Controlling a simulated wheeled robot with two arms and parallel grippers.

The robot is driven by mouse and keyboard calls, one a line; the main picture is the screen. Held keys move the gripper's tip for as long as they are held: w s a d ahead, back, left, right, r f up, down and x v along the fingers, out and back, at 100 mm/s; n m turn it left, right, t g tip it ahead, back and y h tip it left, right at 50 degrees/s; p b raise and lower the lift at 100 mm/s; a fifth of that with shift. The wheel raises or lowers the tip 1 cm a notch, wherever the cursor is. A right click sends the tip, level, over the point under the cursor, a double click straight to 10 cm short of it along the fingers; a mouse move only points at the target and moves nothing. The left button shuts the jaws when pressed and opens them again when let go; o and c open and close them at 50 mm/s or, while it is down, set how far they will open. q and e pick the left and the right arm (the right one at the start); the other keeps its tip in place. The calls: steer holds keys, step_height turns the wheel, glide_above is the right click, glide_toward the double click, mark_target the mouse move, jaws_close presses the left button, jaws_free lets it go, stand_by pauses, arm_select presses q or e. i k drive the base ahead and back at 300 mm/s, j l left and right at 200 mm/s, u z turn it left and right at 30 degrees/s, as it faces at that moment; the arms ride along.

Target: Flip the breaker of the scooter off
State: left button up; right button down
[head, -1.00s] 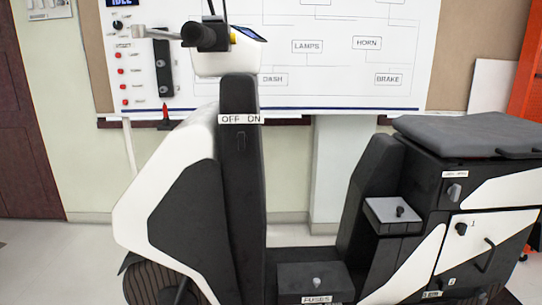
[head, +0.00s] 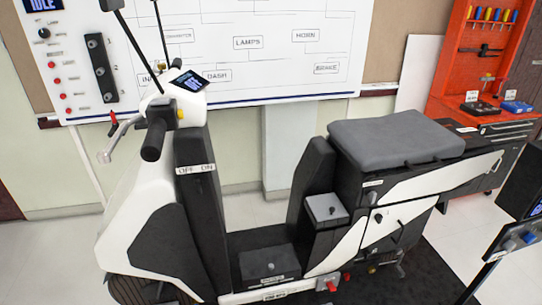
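The scooter (head: 150,240), white and black, stands upright in the head view, its handlebar (head: 155,135) at the left and its grey seat (head: 395,145) at the right. An OFF ON label (head: 195,169) sits on its black front column. A small red part (head: 331,285) on a light mount shows low on the side. A small dark knob (head: 379,217) is on the white side panel. I cannot tell which part is the breaker. Neither of my grippers is in view.
A white wiring board (head: 245,70) stands behind the scooter. A red tool bench (head: 475,75) is at the back right. A dark stand with a panel (head: 515,245) is at the right edge. Pale floor (head: 450,230) is open between it and the scooter.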

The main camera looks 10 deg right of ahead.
mark_target(330, 286)
steer(key=k+z, duration=0.1)
steer(key=z, duration=0.85)
steer(key=i+l, duration=0.2)
steer(key=l, duration=0.15)
steer(key=i+l+z, duration=0.1)
steer(key=i+l, duration=0.15)
steer(key=l, duration=0.05)
